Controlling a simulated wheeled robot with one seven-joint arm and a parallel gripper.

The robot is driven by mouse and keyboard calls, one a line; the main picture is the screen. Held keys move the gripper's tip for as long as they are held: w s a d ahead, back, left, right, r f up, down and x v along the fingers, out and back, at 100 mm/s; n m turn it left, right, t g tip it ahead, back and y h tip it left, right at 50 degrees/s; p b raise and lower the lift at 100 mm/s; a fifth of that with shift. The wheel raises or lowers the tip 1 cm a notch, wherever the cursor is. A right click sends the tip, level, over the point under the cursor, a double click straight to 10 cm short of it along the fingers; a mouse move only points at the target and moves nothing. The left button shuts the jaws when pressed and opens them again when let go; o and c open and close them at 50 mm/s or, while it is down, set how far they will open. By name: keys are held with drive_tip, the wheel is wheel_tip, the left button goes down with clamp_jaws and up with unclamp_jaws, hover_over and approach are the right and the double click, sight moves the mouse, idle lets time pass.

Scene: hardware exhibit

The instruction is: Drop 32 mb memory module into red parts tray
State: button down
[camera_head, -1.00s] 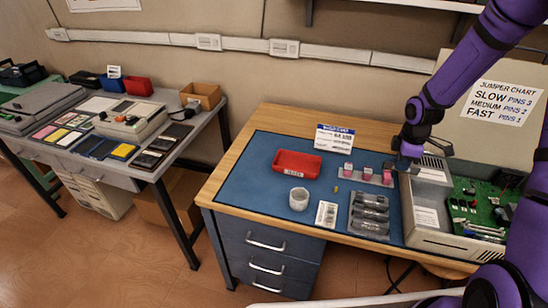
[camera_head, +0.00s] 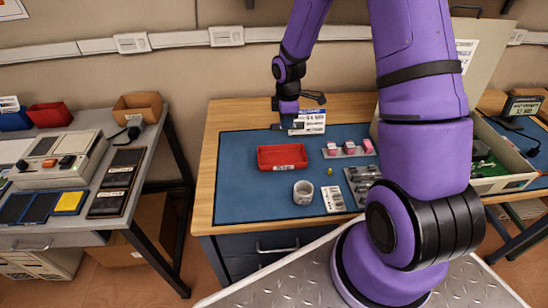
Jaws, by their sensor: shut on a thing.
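The red parts tray (camera_head: 282,168) sits on the blue mat at the left of the wooden bench, and it looks empty. My gripper (camera_head: 288,124) is just behind the tray and above the mat, in front of the sign card. It is shut on a small dark thing, seemingly the memory module (camera_head: 277,127). Its label is too small to read, and my fingers partly hide it.
A sign card (camera_head: 312,122) stands behind the tray. A grey holder with pink-topped pieces (camera_head: 350,148), a white cup (camera_head: 303,192) and a label card (camera_head: 333,199) are nearby. An open computer case (camera_head: 497,182) stands right, partly behind my arm.

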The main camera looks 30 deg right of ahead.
drive_tip(key=shift+f, duration=2.85)
drive_tip(key=c, duration=1.2)
unclamp_jaws()
drive_tip(key=shift+r, duration=0.1)
wheel_tip(320, 180, up, 10)
drive_tip(key=shift+r, duration=0.3)
drive_tip(key=shift+r, duration=0.1)
